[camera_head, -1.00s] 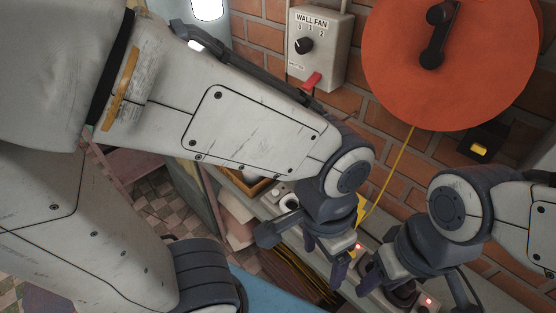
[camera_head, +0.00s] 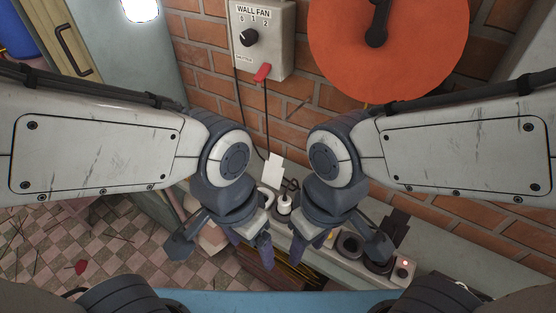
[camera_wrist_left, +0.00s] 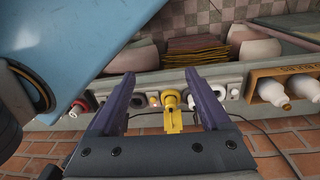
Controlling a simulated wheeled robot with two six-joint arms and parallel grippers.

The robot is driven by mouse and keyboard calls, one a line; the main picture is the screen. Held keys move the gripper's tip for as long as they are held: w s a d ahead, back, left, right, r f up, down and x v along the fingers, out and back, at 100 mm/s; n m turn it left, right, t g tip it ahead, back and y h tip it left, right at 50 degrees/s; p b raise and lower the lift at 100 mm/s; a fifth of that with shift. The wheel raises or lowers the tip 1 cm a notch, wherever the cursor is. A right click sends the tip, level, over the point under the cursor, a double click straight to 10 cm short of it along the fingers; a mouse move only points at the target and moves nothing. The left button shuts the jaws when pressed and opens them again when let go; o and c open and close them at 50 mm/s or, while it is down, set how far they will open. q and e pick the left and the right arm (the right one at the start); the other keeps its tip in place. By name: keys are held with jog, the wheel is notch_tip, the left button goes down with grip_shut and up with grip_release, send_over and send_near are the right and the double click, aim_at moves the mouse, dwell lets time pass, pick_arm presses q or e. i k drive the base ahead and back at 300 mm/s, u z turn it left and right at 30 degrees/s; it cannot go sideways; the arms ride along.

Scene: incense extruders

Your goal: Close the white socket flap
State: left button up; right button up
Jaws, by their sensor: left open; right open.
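A white raised plate (camera_head: 273,171), which looks like the white socket flap, stands upright at the bench's wall side in the head view. A white round fitting (camera_head: 284,204) is below it, between my grippers. In the left wrist view a pale socket (camera_wrist_left: 218,92) shows beside the right finger; I cannot tell its flap there. My left gripper (camera_head: 252,254) is open and empty, left of the fitting. It also shows in the left wrist view (camera_wrist_left: 161,88), its fingers either side of a yellow socket with a yellow flap (camera_wrist_left: 172,118). My right gripper (camera_head: 311,247) is open and empty, right of the fitting.
The grey socket bench (camera_head: 445,250) runs along the brick wall. A dark raised flap (camera_head: 395,229) and a red-lit lamp (camera_head: 405,264) are at right. A wall fan box (camera_head: 262,42) hangs above. An orange tray (camera_wrist_left: 285,72) with white bottle-like things lies beside the sockets.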

aim_at(273, 172)
jog(key=k, duration=1.2)
jog(key=u, duration=0.9)
jog(key=i, duration=1.25)
jog(key=z, duration=0.8)
jog(key=i, duration=0.45)
jog(key=z, duration=0.55)
